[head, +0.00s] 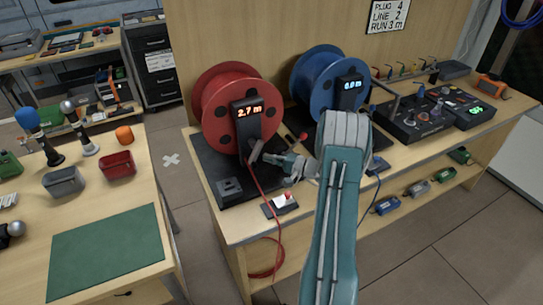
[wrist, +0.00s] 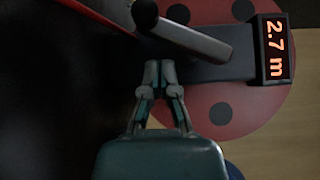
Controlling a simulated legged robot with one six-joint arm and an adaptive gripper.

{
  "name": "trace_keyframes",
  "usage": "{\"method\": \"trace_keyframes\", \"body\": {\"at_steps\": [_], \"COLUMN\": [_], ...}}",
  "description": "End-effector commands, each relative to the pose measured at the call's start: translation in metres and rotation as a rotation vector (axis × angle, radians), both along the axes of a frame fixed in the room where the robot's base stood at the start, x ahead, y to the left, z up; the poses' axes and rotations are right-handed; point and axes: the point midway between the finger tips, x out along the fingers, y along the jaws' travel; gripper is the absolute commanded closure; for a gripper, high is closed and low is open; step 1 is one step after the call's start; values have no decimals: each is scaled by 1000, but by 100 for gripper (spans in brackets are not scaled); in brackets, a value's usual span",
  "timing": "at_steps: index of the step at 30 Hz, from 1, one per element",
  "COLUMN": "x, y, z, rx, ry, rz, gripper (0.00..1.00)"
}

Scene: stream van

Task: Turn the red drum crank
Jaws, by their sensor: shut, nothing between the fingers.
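The red drum (head: 228,98) stands upright on the bench, with a dark post in front of it; the post's display (head: 248,111) reads 2.7 m. The grey crank (head: 256,150) sits low on the front of this post. In the wrist view the crank (wrist: 200,35) crosses just beyond the fingertips. My gripper (head: 268,158) reaches in from the right, close to the crank. In the wrist view my gripper (wrist: 160,72) has its fingertips together, with nothing between them. I cannot tell whether they touch the crank.
A blue drum (head: 322,85) stands to the right, its display reading 0.0 m. A red-knobbed lever (head: 303,136) rises near my arm. Red cable (head: 262,190) hangs past the bench front. A small switch box (head: 281,204) lies at the bench edge.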

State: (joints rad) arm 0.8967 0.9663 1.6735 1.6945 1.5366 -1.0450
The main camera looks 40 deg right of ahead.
Motion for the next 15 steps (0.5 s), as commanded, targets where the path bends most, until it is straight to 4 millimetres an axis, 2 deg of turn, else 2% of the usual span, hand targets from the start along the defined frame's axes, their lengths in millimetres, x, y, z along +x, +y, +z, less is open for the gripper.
{"method": "trace_keyframes", "body": {"at_steps": [4, 15], "x": [1, 5], "y": [6, 21], "z": [-5, -11], "rx": [117, 107], "ry": [-27, -24], "rz": [0, 1], "gripper": [100, 100]}}
